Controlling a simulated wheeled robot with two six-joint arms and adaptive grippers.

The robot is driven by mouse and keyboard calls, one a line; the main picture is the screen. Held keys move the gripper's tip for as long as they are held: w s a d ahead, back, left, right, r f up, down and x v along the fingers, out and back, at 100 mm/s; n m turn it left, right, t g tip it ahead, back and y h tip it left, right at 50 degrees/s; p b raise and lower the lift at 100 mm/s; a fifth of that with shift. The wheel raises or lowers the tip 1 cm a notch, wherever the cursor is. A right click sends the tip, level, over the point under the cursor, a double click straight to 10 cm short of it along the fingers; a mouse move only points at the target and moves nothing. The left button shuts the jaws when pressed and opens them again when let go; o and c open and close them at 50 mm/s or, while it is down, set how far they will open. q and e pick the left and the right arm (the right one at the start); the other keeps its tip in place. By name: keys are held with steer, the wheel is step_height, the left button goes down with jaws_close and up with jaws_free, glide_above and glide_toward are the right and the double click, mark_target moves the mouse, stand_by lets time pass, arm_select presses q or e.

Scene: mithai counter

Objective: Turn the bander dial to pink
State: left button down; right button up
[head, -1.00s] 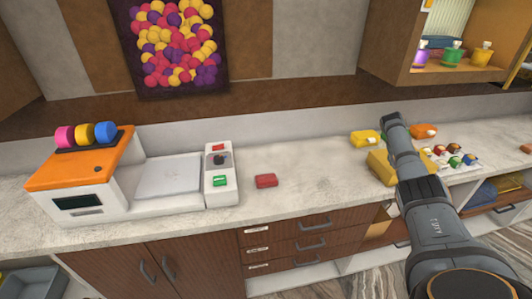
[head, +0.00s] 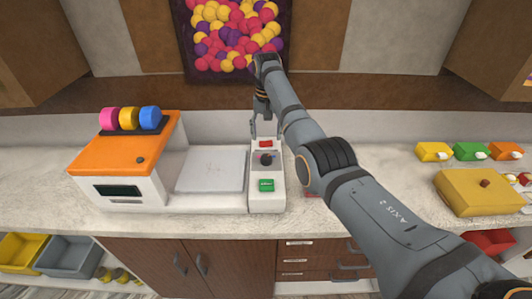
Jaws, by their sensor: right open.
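The bander (head: 118,160) is an orange and white machine on the counter at left, with pink, yellow and blue rolls (head: 130,118) on top. Its white control panel (head: 267,202) stands to the right of the plate. The panel has a red button (head: 265,143), a dark round dial (head: 266,159) and a green button (head: 266,185). Which way the dial points is too small to tell. My right gripper (head: 264,132) is open and hangs pointing down at the panel's far end, just behind the dial. I cannot tell whether it touches the panel. My left gripper is out of view.
A pale flat plate (head: 212,171) lies between the bander and panel. A red block (head: 311,191) is mostly hidden by my right arm. A yellow box (head: 478,192) and several small coloured pieces sit at right. Bins (head: 70,257) stand below at left.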

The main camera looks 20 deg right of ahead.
steer(key=p, duration=0.2)
glide_above(266, 157)
step_height(266, 157, down, 5)
steer(key=shift+s, duration=0.15)
step_height(266, 157, down, 4)
steer(key=shift+f, duration=0.2)
steer(key=shift+d+f, duration=0.1)
steer(key=shift+f, duration=0.3)
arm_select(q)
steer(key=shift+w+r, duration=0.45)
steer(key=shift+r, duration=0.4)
arm_select(e)
steer(key=shift+c, duration=0.6)
steer(key=c, duration=1.1)
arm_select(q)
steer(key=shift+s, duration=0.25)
arm_select(e)
steer(key=shift+o, duration=0.2)
